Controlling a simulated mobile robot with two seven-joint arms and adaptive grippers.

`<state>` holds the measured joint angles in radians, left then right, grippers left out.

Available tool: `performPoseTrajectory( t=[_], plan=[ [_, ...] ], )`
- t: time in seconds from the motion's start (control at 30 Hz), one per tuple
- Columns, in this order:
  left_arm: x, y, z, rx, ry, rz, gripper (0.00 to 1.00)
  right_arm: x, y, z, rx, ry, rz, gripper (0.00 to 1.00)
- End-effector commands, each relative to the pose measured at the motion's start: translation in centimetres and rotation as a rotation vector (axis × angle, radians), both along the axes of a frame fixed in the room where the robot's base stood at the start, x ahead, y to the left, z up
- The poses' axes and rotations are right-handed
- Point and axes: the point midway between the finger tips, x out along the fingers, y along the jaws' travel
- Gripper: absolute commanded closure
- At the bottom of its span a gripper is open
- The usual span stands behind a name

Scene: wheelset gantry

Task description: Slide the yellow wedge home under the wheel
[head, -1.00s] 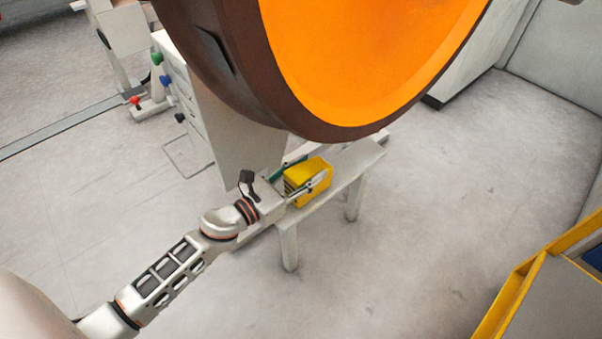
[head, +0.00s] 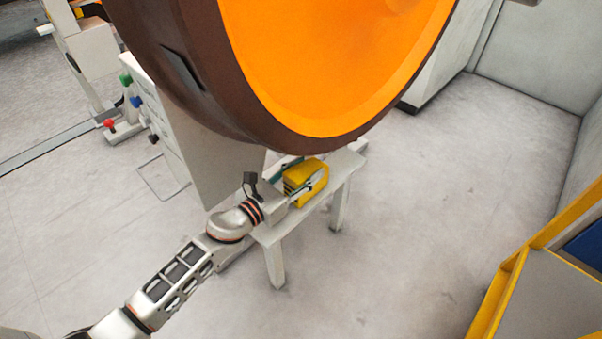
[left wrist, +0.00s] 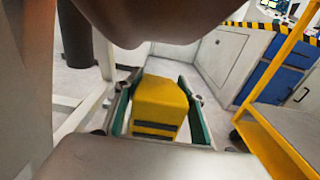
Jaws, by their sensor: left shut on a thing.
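The yellow wedge (head: 303,180) sits at the top of a narrow pale bench (head: 346,167), below the big wheel with its orange face (head: 330,60) and dark brown rim (head: 185,45). My left gripper (head: 306,174) is shut on the wedge, one finger on each side. In the left wrist view the wedge (left wrist: 160,100) lies between the green-padded fingers (left wrist: 158,112), and the wheel's dark underside (left wrist: 150,20) hangs just above and beyond. I cannot tell whether the wedge touches the wheel. My right gripper is not in view.
A grey panel (head: 215,155) stands left of the bench, beside a cabinet with coloured knobs (head: 136,101). A yellow-framed structure (head: 510,290) stands at the lower right. The floor right of the bench is clear.

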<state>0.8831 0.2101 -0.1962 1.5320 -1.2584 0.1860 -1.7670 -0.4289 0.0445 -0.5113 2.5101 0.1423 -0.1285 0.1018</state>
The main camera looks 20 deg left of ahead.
Motion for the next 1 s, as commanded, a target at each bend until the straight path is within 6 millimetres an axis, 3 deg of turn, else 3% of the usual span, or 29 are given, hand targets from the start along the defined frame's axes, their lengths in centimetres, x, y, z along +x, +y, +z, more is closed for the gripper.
performPoseTrajectory(
  t=[0.47,0.5,0.57,1.0],
  plan=[
    [0.54,-0.19,0.24,-0.001,-0.004,-0.001,0.95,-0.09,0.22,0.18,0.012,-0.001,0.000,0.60],
    [0.53,-0.19,0.25,-0.001,-0.004,-0.001,0.53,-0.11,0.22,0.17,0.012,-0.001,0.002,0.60],
    [0.53,-0.19,0.24,-0.001,-0.003,-0.001,0.41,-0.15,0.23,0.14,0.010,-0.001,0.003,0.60],
    [-0.22,0.11,-0.09,0.001,0.002,0.000,0.41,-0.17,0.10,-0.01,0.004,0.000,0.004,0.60]
  ],
)
